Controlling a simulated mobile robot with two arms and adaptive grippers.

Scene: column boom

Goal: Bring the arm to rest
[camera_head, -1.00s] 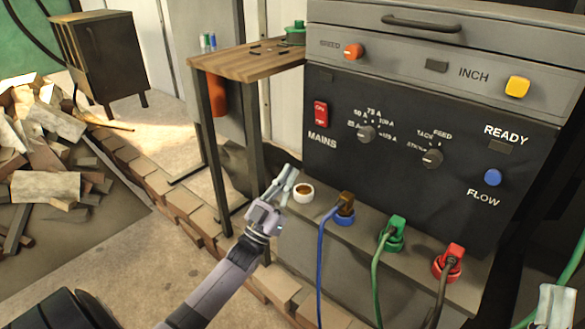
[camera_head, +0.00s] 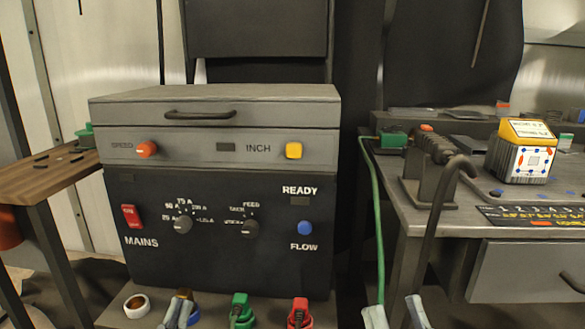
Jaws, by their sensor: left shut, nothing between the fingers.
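My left gripper (camera_head: 180,313) shows at the bottom edge of the head view, in front of the brown plug (camera_head: 184,293) in its blue socket. Its fingers are together with nothing between them; most of the arm is below the picture. My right gripper (camera_head: 396,313) shows at the bottom edge, right of the red plug (camera_head: 299,311). Its two fingers stand apart with nothing seen between them, and its arm is hidden below the frame.
The grey machine (camera_head: 160,230) with knobs and a red mains switch (camera_head: 131,216) fills the middle. A small ring-shaped cup (camera_head: 137,305) sits on its ledge. A wooden side table (camera_head: 40,182) stands left; a grey workbench (camera_head: 455,215) stands right. A green cable (camera_head: 378,230) hangs between.

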